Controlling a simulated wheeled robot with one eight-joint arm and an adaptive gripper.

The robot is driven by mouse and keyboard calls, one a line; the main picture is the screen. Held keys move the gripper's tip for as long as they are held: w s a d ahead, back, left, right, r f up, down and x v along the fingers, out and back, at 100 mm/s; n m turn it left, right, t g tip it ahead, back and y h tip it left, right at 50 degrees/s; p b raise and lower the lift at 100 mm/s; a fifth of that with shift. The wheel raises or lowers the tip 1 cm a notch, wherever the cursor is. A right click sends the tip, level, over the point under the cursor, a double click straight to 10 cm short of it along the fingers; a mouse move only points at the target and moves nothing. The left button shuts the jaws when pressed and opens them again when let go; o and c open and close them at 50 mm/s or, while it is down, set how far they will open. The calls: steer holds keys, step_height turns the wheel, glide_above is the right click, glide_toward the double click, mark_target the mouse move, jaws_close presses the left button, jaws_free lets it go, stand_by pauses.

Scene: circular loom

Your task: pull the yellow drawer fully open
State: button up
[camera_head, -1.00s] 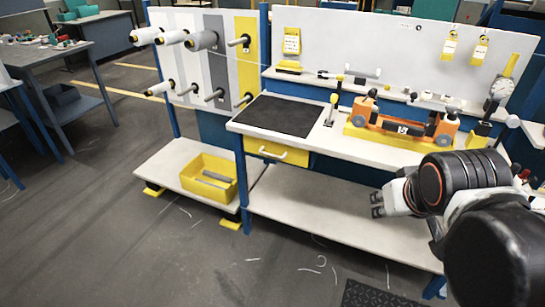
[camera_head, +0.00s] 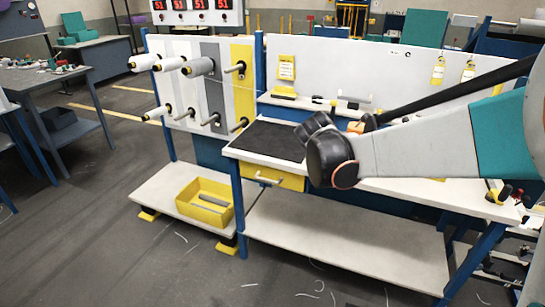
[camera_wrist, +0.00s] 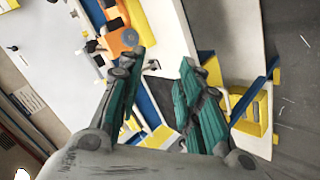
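The yellow drawer (camera_head: 290,182) is under the left end of the workbench top, below the black mat (camera_head: 262,139), and looks shut. Its pale bar handle (camera_head: 269,178) is on its front. My arm reaches in from the right in the head view, with its dark wrist part just right of the drawer, seen in front of the bench; the fingers cannot be made out there. In the wrist view my gripper (camera_wrist: 162,61) has its two teal fingers spread apart with nothing between them. I cannot surely pick out the drawer there; the right finger covers part of the bench edge.
A yellow crate (camera_head: 183,204) stands on the low left shelf; it also shows in the wrist view (camera_wrist: 262,113). A blue post (camera_head: 237,190) stands left of the drawer. The lower shelf (camera_head: 350,250) below is bare. An orange device (camera_wrist: 113,45) sits on the bench top.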

steer(key=w+a+f+n+t, duration=0.1)
steer(key=w+a+f+n, duration=0.1)
steer(key=w+a+f, duration=0.4)
steer(key=n+t+h, duration=0.1)
steer(key=n+t, duration=0.4)
steer(key=n, duration=0.1)
glide_toward(267, 181)
steer(key=b+x, duration=0.3)
steer(key=x, duration=0.8)
steer(key=shift+s+d+b, duration=0.1)
steer(key=shift+b, duration=0.2)
jaws_close()
